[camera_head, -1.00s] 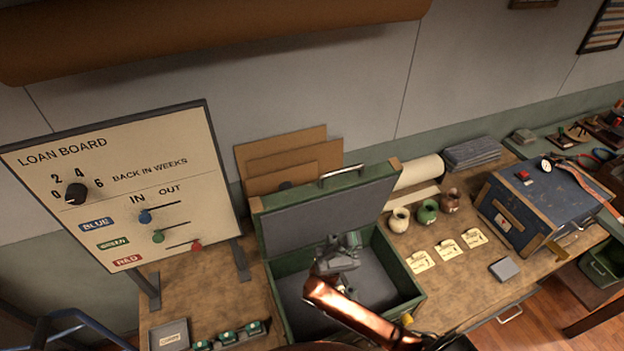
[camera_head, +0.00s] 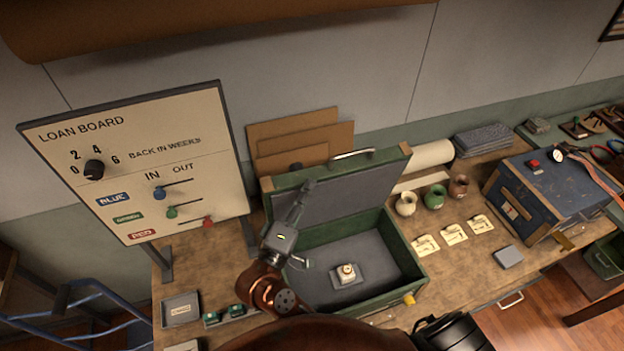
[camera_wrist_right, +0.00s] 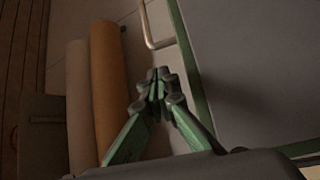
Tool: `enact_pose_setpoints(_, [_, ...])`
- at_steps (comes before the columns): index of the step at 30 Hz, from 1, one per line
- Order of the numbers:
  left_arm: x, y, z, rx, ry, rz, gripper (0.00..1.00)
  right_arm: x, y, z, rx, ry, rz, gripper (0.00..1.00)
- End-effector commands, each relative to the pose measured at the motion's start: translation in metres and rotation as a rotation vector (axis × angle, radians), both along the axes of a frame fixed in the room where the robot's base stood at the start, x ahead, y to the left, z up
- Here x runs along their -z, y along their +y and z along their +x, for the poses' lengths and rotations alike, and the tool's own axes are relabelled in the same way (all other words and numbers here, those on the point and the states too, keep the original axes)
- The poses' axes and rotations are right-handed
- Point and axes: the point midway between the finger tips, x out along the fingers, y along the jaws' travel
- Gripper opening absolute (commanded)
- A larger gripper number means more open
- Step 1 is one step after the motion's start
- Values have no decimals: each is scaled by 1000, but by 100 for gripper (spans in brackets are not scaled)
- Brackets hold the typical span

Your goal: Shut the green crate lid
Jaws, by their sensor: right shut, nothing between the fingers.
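The green crate (camera_head: 372,305) stands on the workbench with its lid (camera_head: 348,192) open, tilted up at the back. A metal handle (camera_head: 352,154) sits on the lid's top edge; it also shows in the wrist view (camera_wrist_right: 150,25). My right gripper (camera_head: 310,185) is shut and empty, raised over the crate's left side by the lid's left part. In the wrist view its closed fingertips (camera_wrist_right: 158,85) appear left of the lid's green edge; I cannot tell whether they touch it. A small pale object with a round top (camera_head: 347,270) lies inside the crate. My left gripper is out of view.
The loan board (camera_head: 140,165) stands close on the left. Cardboard sheets (camera_head: 300,140) lean behind the lid. Several small pots (camera_head: 434,197) and paper tags (camera_head: 453,234) lie right of the crate, then a blue box (camera_head: 550,195). A grey tray (camera_head: 180,309) lies front left.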

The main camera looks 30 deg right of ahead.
Motion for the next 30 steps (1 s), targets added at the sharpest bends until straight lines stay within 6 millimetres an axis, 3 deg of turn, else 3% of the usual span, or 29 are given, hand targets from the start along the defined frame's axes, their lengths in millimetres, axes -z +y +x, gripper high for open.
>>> enact_pose_setpoints(6, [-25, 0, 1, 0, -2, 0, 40, -15, -31, 25, 3, -2, -7, 0])
enact_pose_setpoints(13, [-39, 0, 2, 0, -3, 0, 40, -19, -55, 44, 3, -1, -5, 0])
enact_pose_setpoints(30, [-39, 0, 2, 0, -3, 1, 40, -18, -63, 50, 3, -2, -3, 0])
